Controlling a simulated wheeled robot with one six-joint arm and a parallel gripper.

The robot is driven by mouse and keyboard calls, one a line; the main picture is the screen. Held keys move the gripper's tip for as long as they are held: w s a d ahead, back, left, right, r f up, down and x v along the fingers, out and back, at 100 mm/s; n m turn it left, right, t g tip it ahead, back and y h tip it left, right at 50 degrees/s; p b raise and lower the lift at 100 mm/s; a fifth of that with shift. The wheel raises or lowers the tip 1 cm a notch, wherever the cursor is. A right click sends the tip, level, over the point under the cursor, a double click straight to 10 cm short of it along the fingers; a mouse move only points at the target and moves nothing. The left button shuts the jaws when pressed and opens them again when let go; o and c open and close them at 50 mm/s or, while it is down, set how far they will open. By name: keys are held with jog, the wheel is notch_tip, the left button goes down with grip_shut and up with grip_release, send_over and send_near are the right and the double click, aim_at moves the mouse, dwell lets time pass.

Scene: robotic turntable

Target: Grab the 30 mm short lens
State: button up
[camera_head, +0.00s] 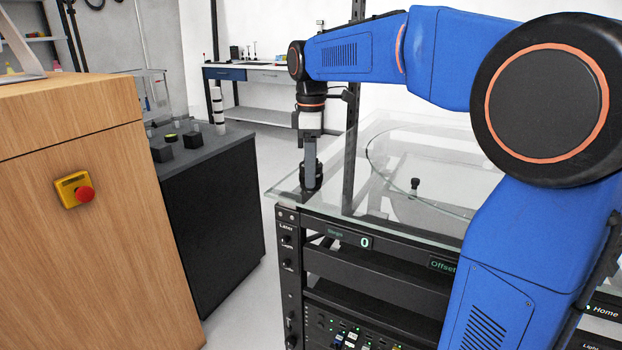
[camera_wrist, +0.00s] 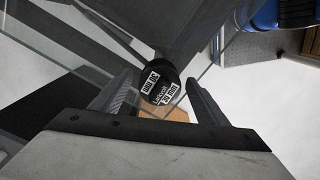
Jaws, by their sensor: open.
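A black round lens (camera_wrist: 158,84) with white labels shows in the wrist view; one label seems to read "30 mm". It lies between the two fingertips of my gripper (camera_wrist: 160,88), with a visible gap on each side. In the head view my gripper (camera_head: 309,160) points down over the near left corner of the glass tabletop (camera_head: 345,222). The dark lens (camera_head: 317,180) shows low beside the fingers there, partly hidden by them. The jaws are open and hold nothing.
A dark vertical post (camera_head: 351,150) stands just right of my gripper. A small black knob-like piece (camera_head: 414,185) stands on the round glass disc (camera_head: 440,200). A dark bench (camera_head: 215,190) with black blocks and a wooden cabinet (camera_head: 85,200) stand at left, with open floor between bench and rack.

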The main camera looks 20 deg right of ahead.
jog(key=shift+c, duration=0.3)
jog(key=c, duration=1.3)
jog(key=shift+r, duration=0.15)
